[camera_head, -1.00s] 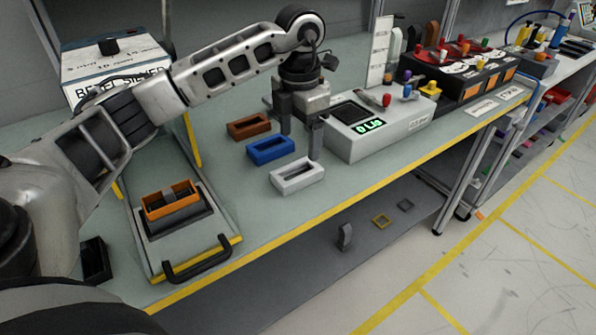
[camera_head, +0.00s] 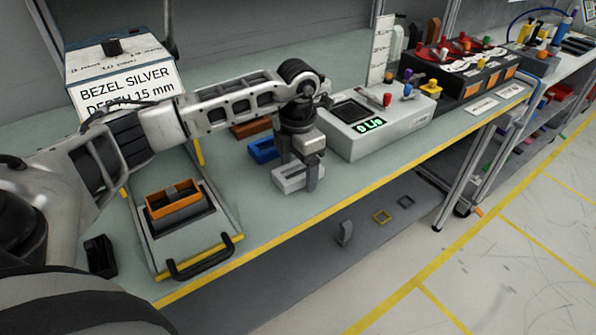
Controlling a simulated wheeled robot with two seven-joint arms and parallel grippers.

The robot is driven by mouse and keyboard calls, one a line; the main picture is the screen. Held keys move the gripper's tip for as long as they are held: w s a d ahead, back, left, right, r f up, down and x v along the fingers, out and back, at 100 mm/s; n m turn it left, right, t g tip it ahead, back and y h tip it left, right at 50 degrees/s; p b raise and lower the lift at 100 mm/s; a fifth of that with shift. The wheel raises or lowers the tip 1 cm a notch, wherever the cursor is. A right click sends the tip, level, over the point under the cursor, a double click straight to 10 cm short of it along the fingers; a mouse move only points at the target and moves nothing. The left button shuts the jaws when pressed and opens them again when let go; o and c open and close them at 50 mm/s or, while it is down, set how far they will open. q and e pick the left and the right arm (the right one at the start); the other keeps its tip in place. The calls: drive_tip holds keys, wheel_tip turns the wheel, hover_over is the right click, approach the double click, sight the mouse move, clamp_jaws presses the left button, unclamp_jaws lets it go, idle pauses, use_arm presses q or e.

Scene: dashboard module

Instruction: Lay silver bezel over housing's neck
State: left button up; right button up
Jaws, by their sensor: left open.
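The silver bezel (camera_head: 283,184), a light grey rectangular frame, lies flat on the bench near its front edge. My left gripper (camera_head: 298,172) points down right over it with open jaws. One finger comes down at the bezel's near right side and the other is at its far side. The fingers hide part of the bezel; I cannot tell whether they touch it. The housing appears to be the orange-rimmed rectangular part (camera_head: 173,210) seated upright in a grey fixture (camera_head: 190,240) at left, with a dark opening. My right gripper is not in view.
A grey device (camera_head: 385,125) with a green display stands right. A sign (camera_head: 125,88) reads "BEZEL SILVER DEPTH 15 mm". A black open box (camera_head: 100,256) stands left of the fixture.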

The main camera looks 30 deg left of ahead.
use_arm(q)
drive_tip(key=shift+f, duration=0.25)
idle(0.4)
drive_tip(key=c, duration=1.1)
